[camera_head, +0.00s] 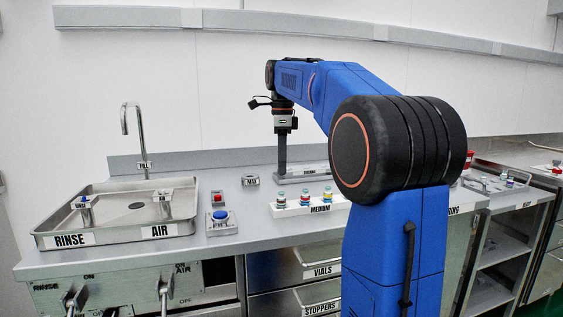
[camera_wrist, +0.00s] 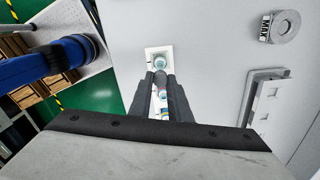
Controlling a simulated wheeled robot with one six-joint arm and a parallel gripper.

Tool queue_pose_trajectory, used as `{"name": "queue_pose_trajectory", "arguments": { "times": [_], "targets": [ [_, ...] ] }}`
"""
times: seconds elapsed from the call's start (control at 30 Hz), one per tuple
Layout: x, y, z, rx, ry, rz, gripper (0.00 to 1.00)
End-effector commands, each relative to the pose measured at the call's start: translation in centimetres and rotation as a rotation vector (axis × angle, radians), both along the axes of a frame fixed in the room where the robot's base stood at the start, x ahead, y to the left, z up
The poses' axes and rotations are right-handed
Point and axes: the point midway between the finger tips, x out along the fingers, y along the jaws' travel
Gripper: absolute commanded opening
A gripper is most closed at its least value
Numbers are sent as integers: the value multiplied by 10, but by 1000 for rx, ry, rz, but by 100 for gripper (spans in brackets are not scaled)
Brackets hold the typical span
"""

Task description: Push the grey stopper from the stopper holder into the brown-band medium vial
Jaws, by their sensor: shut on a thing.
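My gripper (camera_head: 282,170) points down over the counter, behind the white MEDIUM rack (camera_head: 290,211). In the wrist view my gripper (camera_wrist: 160,84) is shut on a small dark grey piece (camera_wrist: 159,77), which looks like the stopper. Vials with coloured bands stand in the rack, at the left (camera_head: 280,198), middle (camera_head: 304,196) and right (camera_head: 327,194). In the wrist view one vial (camera_wrist: 160,58) shows just beyond the fingertips, and others show partly between the fingers. I cannot tell which band is brown. A grey holder (camera_head: 303,177) lies at the back; its label is not readable.
A sink tray (camera_head: 110,237) marked RINSE and AIR stands at the left. A blue button (camera_head: 219,215) and a red button (camera_head: 217,198) sit beside it. My arm hides part of the counter at the right.

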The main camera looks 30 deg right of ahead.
Motion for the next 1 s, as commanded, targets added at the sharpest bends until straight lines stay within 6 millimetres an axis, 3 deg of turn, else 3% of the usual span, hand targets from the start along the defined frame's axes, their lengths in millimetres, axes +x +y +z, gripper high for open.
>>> {"name": "queue_pose_trajectory", "arguments": {
  "times": [0.6, 1.0],
  "targets": [
    [0, 0, -40, 1, 1, 0, 0],
    [0, 0, -51, -1, -1, 0, 0]
  ]
}}
